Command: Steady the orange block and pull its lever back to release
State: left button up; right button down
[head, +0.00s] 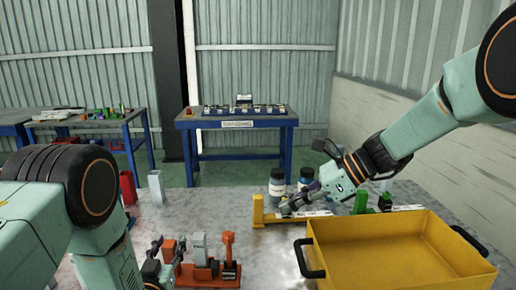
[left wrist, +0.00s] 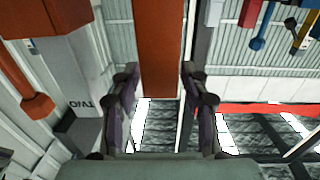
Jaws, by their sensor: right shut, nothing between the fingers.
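The orange block (head: 168,250) stands upright on a low red-orange base (head: 208,276), with a grey block (head: 199,246) beside it. An orange lever (head: 229,246) with a wider head stands upright at the right end. My left gripper (head: 156,266) is at the left end of this fixture, partly hidden by my arm. In the left wrist view, an orange piece (left wrist: 159,60) lies between my left gripper's parted fingers (left wrist: 160,85), close to both; I cannot tell whether they press on it. My right gripper (head: 288,206) is shut and empty by the yellow fixture (head: 258,212).
A yellow bin (head: 400,250) with black handles fills the front right. Two bottles (head: 277,185) stand behind my right gripper, and a green fixture (head: 362,203) is to its right. Red (head: 128,187) and light grey (head: 155,187) upright pieces stand at the left. The bench between has free room.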

pick_arm(q)
jog(key=o, duration=0.4)
jog(key=shift+s+p, duration=0.65)
jog(key=shift+s, duration=1)
jog(key=shift+s+p, duration=0.65)
jog(key=shift+s, duration=1.75)
jog(key=o, duration=0.5)
jog(key=shift+o, duration=0.2)
